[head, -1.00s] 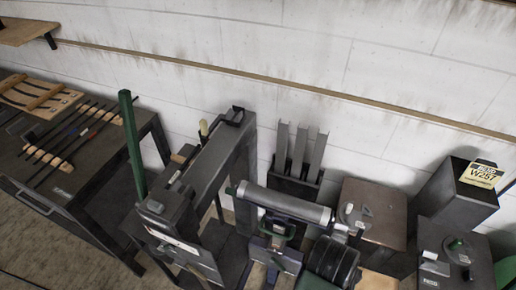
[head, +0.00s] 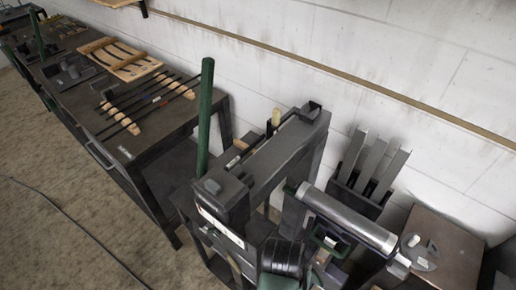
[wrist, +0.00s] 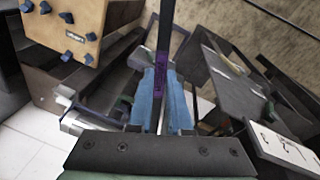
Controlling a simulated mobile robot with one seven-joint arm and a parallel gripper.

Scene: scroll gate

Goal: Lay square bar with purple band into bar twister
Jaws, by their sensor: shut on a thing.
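The dark square bar (wrist: 166,38) is in my gripper (wrist: 161,90) in the wrist view. Its purple band (wrist: 160,72) shows close to the blue fingers. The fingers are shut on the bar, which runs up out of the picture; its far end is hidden. In the head view, a dark machine with a long bed (head: 278,158) and a tall green lever (head: 205,115) looks like the bar twister.
A dark table (head: 165,137) at left carries several thin bars on wooden rests (head: 122,120). A silver cylinder (head: 350,219) stands right of the long-bed machine, with an upright-plate rack (head: 372,168) behind. Bare floor (head: 60,200) lies at the front left.

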